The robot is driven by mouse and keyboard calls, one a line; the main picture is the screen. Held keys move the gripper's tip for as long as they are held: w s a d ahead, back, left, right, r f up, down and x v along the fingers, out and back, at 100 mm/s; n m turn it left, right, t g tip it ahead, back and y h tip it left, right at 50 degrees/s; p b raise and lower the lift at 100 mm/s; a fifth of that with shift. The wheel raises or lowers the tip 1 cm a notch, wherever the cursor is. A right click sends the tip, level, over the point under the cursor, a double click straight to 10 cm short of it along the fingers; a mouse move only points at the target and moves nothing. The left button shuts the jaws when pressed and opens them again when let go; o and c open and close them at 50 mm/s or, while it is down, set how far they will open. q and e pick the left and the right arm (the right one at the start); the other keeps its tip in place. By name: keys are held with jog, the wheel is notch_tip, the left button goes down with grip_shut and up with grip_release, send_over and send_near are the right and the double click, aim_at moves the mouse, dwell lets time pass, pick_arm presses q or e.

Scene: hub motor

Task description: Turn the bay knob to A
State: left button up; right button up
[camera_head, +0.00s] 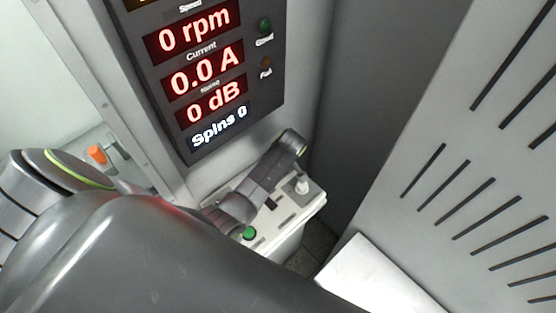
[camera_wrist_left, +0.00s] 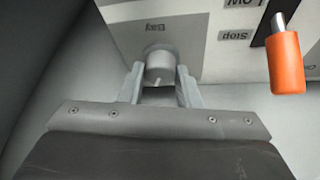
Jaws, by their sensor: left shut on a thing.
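The bay knob (camera_wrist_left: 160,64) is a grey round knob on a light panel in the left wrist view, under an upside-down "Bay" label. A short pale mark shows at its lower edge; I cannot read which letter it points at. My left gripper (camera_wrist_left: 161,77) is shut on the knob, one finger on each side. My right gripper is not in view.
An orange-handled lever (camera_wrist_left: 285,62) stands right of the knob in the wrist view, near a "Stop" label.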

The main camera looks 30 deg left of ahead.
pick_arm(q)
jog(key=n+g, duration=0.1)
jog(key=n, duration=0.1)
jog(key=shift+w+d+n+y, duration=0.1)
jog(key=shift+n+y, duration=0.2)
jog(key=n+g+b, duration=0.1)
jog(key=n, duration=0.1)
jog(key=shift+w+n, duration=0.1)
jog(key=shift+n, duration=0.3)
jog(key=n+g+b, duration=0.1)
jog(key=n, duration=0.2)
jog(key=shift+w+n+g, duration=0.1)
jog(key=shift+n+g, duration=0.4)
jog(key=shift+n, duration=0.5)
jog(key=o, duration=1)
